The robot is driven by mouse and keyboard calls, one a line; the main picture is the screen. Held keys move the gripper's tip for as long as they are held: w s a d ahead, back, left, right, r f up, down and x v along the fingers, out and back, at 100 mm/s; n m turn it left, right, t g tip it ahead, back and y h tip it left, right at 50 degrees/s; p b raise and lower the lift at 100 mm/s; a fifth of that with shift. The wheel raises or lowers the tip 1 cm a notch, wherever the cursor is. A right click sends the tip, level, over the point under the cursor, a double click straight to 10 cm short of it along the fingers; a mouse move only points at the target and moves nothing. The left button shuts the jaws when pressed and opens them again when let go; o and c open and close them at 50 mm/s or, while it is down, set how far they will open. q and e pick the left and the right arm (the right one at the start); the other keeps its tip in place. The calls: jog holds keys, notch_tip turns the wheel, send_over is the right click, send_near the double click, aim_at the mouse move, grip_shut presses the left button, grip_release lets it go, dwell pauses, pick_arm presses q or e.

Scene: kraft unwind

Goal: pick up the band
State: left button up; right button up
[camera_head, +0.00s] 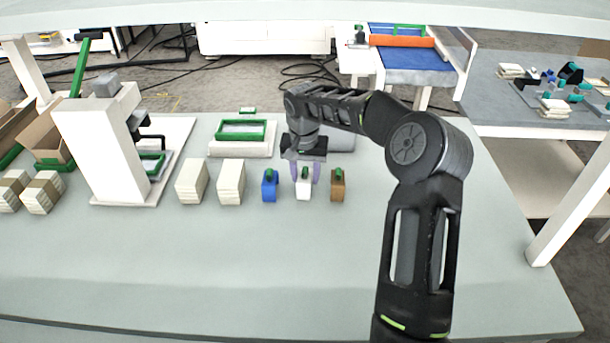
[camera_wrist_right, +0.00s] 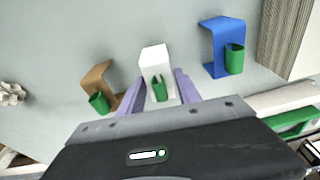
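Three small bent pieces with green knobs stand in a row on the table: a blue one (camera_head: 269,188), a white one (camera_head: 303,189) and a brown one (camera_head: 338,188). I cannot tell which of them, if any, is the band. My right gripper (camera_head: 304,174) is over the white piece, pointing down, with a purple finger on each side of it. In the right wrist view the white piece (camera_wrist_right: 156,60) lies between the fingers (camera_wrist_right: 158,92), which look apart. The blue piece (camera_wrist_right: 222,45) and brown piece (camera_wrist_right: 99,82) stand to either side. My left gripper is not in view.
Two pale paper stacks (camera_head: 231,182) stand left of the blue piece. A green-framed tray (camera_head: 242,131) is behind them. A white press-like stand (camera_head: 100,150) and brown-banded stacks (camera_head: 42,194) are further left. The table front (camera_head: 220,265) is clear.

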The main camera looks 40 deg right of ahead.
aim_at(305, 169)
jog(key=shift+w+f, duration=0.1)
jog(key=shift+f, duration=0.6)
jog(key=shift+c, duration=0.2)
jog(key=shift+d, duration=0.1)
jog(key=c, duration=0.8)
notch_tip(305, 169, up, 10)
jog(key=shift+r+b, duration=0.1)
jog(key=shift+b, duration=0.5)
